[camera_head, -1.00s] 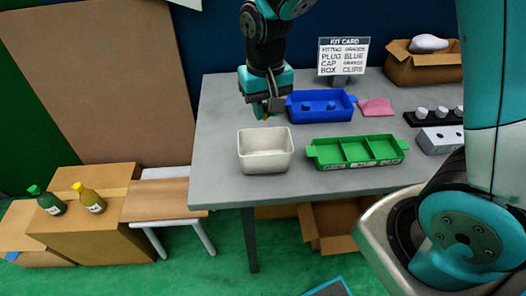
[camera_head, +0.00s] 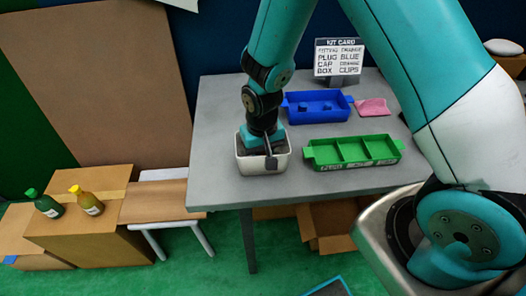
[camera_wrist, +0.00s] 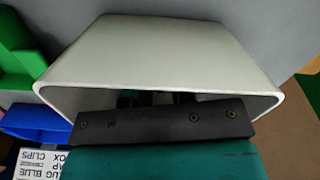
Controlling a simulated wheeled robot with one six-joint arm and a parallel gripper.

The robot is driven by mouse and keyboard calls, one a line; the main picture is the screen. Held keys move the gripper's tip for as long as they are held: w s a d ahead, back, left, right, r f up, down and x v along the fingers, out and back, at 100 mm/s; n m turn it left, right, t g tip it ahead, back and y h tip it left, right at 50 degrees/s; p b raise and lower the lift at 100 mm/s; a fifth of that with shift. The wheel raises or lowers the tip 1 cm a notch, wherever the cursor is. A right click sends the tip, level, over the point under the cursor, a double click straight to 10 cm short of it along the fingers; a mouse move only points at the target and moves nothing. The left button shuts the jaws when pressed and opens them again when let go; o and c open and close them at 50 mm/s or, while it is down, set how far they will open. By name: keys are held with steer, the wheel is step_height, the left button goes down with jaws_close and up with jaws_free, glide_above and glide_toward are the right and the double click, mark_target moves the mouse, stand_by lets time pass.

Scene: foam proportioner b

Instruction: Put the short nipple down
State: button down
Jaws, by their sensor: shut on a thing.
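My gripper (camera_head: 266,150) points down into the white bin (camera_head: 262,166) at the table's front left, with its fingers below the rim. In the wrist view the gripper's dark body (camera_wrist: 165,122) lies across the mouth of the white bin (camera_wrist: 165,55), and only bits of the fingers show inside. The gripper is shut on the short nipple. The nipple itself is hidden by the gripper and the bin wall, so I cannot tell if it touches the bin floor.
A green three-compartment tray (camera_head: 353,161) stands right of the bin. Behind it are a blue tray (camera_head: 318,116), a pink cloth (camera_head: 373,106) and a kit card (camera_head: 339,58). The grey table (camera_head: 219,130) is clear left of the bin.

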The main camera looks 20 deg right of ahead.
steer(key=shift+f, duration=0.2)
steer(key=c, duration=1)
jaws_free()
steer(key=shift+r, duration=0.1)
step_height(320, 180, up, 12)
steer(key=s+a+r+n+y, duration=0.1)
steer(key=s+r+n, duration=0.1)
steer(key=s+r, duration=0.2)
steer(key=s+a+r+n+y, duration=0.1)
steer(key=s+a+r+n, duration=0.1)
steer(key=s+r, duration=0.3)
steer(key=s+a+r+n+y+b, duration=0.1)
steer(key=s+r+n+y, duration=0.1)
steer(key=s+r, duration=0.3)
steer(key=shift+s+a+n, duration=0.1)
steer(key=shift+s+n, duration=0.35)
steer(key=shift+s, duration=0.7)
steer(key=shift+s+a+n, duration=0.1)
steer(key=shift+s+n, duration=0.35)
steer(key=shift+s, duration=0.7)
